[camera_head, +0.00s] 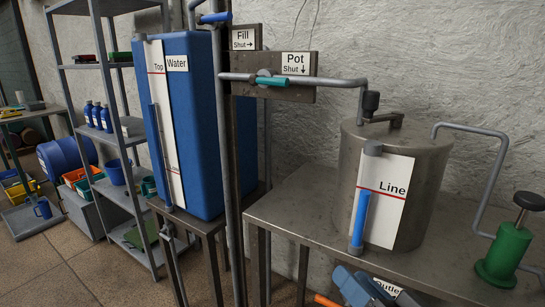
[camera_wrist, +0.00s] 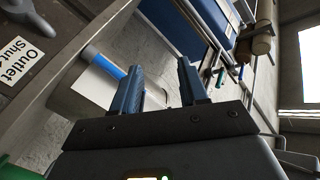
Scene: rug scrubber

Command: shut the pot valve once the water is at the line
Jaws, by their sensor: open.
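The pot valve has a teal handle (camera_head: 272,81) lying level along its pipe. The sign beside it (camera_head: 296,63) reads "Pot Shut" with a down arrow. The steel pot (camera_head: 428,185) stands on the bench. Its white gauge card (camera_head: 386,218) has a red line marked "Line". The blue column (camera_head: 360,218) in the gauge tube reaches about that line; I cannot tell if exactly. The column also shows in the wrist view (camera_wrist: 105,62). My gripper (camera_head: 352,277) is low in front of the bench, below the pot and far from the teal handle. Its fingers (camera_wrist: 160,75) are apart and empty.
A blue water tank (camera_head: 203,120) stands left of the upright pipe. A blue fill valve handle (camera_head: 215,18) is above. The outlet sign (camera_wrist: 20,48) is near my gripper. Shelves (camera_head: 125,134) stand at left.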

